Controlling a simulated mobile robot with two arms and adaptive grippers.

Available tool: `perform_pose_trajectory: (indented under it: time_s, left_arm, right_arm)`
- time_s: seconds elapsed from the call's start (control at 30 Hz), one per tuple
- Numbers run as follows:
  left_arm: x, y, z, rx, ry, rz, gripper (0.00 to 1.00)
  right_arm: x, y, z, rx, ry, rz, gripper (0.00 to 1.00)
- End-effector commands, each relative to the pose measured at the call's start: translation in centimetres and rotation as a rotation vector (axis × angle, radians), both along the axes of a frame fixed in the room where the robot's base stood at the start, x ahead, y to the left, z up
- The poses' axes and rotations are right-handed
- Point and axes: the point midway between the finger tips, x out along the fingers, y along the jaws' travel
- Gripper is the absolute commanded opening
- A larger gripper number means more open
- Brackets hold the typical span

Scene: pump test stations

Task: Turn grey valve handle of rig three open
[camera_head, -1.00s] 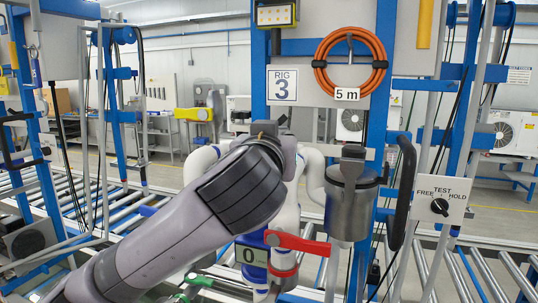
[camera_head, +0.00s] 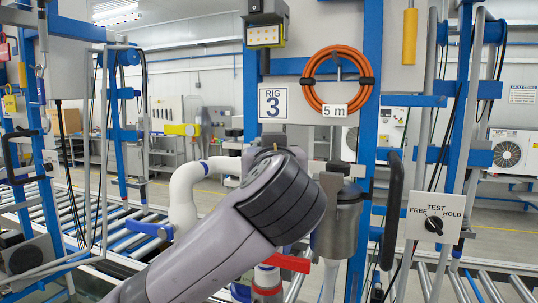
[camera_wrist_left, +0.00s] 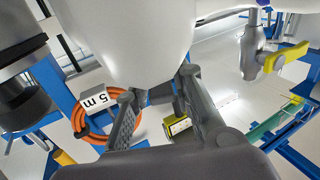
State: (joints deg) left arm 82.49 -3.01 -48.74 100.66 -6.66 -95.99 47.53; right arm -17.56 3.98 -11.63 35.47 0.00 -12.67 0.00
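In the head view, rig three is marked by its "RIG 3" sign (camera_head: 273,103). My left arm covers the middle of the rig, and its gripper is hidden there. In the left wrist view, the two fingers of my left gripper (camera_wrist_left: 161,86) stand apart around a gap. A white pipe body (camera_wrist_left: 130,45) fills the space beyond the fingertips. A small dark grey piece shows between the tips; I cannot tell whether it is the grey valve handle or whether the fingers touch it. No grey valve handle is clearly visible in the head view. My right gripper is not in view.
A red handle (camera_head: 287,262) and a blue handle (camera_head: 150,229) sit close to my left arm. A metal canister (camera_head: 338,232), a black grab handle (camera_head: 392,210) and the TEST switch plate (camera_head: 434,218) stand to the right. An orange hose coil (camera_head: 366,62) hangs above.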

Motion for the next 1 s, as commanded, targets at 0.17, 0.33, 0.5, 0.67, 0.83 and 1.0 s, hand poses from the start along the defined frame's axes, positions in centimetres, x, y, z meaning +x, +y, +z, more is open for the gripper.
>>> perform_pose_trajectory:
  time_s: [0.17,0.33,0.5,0.67,0.83,1.0]
  left_arm:
    - [0.0,0.0,-0.2,0.001,0.005,0.000,0.35]
    - [0.1,0.0,-0.3,0.002,0.007,0.001,0.40]
    - [0.0,0.0,-0.3,0.002,0.008,0.001,0.40]
    - [-1.0,-0.1,-0.3,0.001,0.007,-0.001,0.40]
    - [-4.4,-0.1,-0.3,0.000,0.006,-0.005,0.40]
    - [-8.6,0.1,-0.3,0.000,0.005,-0.006,0.40]
  right_arm:
    - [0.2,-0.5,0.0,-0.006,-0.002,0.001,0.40]
    - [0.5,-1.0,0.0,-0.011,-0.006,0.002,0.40]
    - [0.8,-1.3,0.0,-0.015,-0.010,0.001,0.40]
    - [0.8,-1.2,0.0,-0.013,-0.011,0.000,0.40]
    - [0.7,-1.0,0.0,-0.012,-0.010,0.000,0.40]
    - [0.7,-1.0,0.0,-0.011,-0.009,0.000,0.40]
